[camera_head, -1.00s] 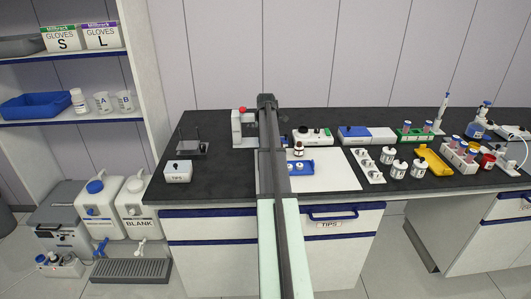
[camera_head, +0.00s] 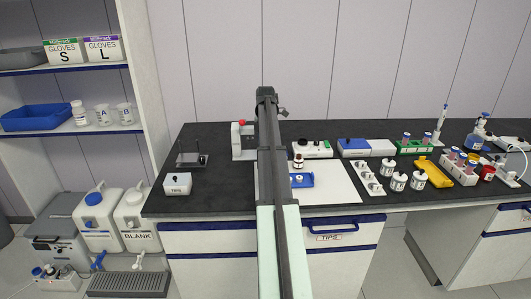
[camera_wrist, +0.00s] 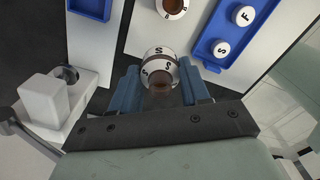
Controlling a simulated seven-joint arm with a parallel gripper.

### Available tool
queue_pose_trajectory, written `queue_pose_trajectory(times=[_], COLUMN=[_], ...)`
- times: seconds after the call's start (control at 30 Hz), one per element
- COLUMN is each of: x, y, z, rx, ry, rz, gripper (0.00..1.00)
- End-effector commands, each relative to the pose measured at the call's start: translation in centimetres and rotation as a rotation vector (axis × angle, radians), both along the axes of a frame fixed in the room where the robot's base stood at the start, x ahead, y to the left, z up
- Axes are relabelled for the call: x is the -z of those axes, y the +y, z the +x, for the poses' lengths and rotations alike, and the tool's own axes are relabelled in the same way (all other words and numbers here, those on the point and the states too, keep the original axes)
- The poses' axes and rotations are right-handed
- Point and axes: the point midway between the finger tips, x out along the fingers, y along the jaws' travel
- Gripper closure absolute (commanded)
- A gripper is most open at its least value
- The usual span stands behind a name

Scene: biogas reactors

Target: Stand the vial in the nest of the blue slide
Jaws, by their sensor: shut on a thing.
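In the wrist view my gripper (camera_wrist: 159,88) is shut on a vial (camera_wrist: 158,53) with a white, S-marked top and a brown body, held between its two blue fingers. The blue slide (camera_wrist: 206,47) is at the upper right of that view, apart from the held vial, with two white discs marked F and S. In the head view the blue slide (camera_head: 307,182) lies on the white mat, partly behind my arm. My gripper and the held vial are hidden by my arm there. I cannot make out an empty nest clearly.
A second brown vial (camera_head: 298,161) stands behind the slide; it shows at the wrist view's top edge (camera_wrist: 173,6). A white device with a red button (camera_head: 241,140) stands left of my arm. The mat's right part (camera_head: 338,182) is clear.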

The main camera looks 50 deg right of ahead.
Motion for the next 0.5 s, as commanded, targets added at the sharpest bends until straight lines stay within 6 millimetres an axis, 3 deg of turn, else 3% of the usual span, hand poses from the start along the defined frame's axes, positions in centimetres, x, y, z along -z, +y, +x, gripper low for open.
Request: queue_pose_trajectory(times=[0.17,0.5], x=[-1.6,-2.9], y=[-0.8,-8.6], z=[-0.4,4.1], rx=[0.010,0.015], ry=[0.002,0.007], rz=[0.001,0.008], gripper=[0.86,0.86])
